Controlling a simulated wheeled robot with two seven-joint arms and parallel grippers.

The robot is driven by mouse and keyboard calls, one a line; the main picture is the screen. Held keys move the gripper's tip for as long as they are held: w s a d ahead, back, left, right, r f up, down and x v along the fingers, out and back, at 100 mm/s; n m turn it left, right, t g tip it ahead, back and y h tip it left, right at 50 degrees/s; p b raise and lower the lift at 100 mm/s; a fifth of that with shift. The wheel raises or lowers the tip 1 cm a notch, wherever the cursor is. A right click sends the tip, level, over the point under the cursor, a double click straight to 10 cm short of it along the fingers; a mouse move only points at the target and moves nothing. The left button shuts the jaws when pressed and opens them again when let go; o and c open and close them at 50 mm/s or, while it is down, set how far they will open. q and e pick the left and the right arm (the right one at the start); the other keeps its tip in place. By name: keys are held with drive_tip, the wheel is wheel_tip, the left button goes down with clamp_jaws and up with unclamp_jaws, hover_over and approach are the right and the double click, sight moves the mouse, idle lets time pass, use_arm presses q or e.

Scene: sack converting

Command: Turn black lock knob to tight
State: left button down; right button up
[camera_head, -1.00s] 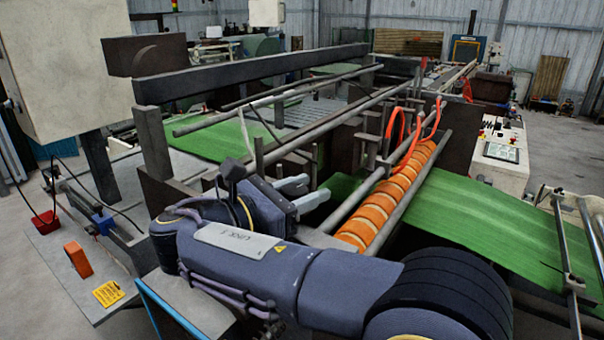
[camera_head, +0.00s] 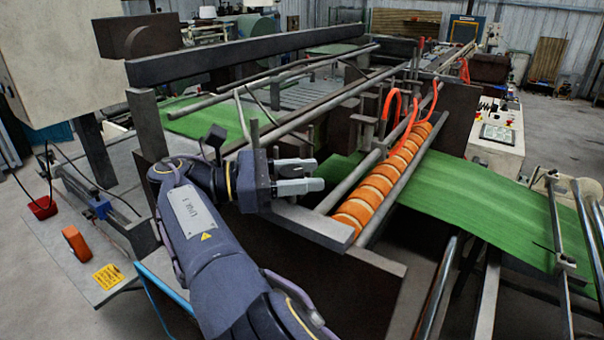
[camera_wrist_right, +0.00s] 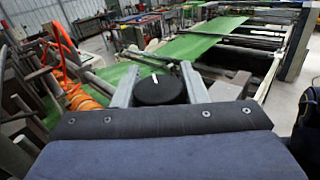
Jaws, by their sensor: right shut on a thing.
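The black lock knob (camera_wrist_right: 158,92) is round and dark, with a short white mark on its top edge that points away from my palm. It sits between the two grey fingers of my right gripper (camera_wrist_right: 159,72), which is shut on it. In the head view my right gripper (camera_head: 308,177) reaches in at the machine's near left side, fingers pointing right. The knob is mostly hidden there by the fingers. My left gripper is not in view.
Orange rolls (camera_head: 383,190) lie between rails just right of the gripper. Green sack web (camera_head: 480,205) runs out to the right. A dark beam (camera_head: 250,58) spans behind the arm. An orange block (camera_head: 77,243) sits on the left ledge.

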drive_tip(key=shift+f, duration=0.1)
drive_tip(key=o, duration=1)
drive_tip(key=shift+d, duration=0.1)
